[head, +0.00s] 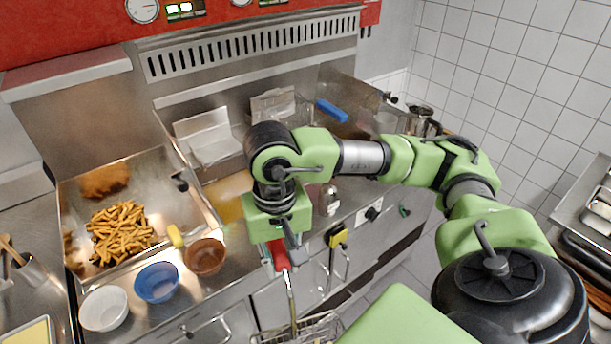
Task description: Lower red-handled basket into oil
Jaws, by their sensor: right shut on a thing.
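My right gripper (279,248) is shut on the red handle (279,257) of a wire basket (303,330). The handle hangs down from the gripper, and the basket is at the bottom edge of the head view, in front of the fryer cabinet and partly cut off. The fryer oil (230,196) shows as a yellow patch in a vat behind and left of the gripper. My right arm hides part of the fryer. My left gripper is not in view.
A steel tray holds fries (119,231). In front stand a white bowl (104,308), a blue bowl (157,282) and a brown bowl (204,257). A blue handle (332,110) lies over the right fryer side. A yellow handle (337,237) hangs at the cabinet front.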

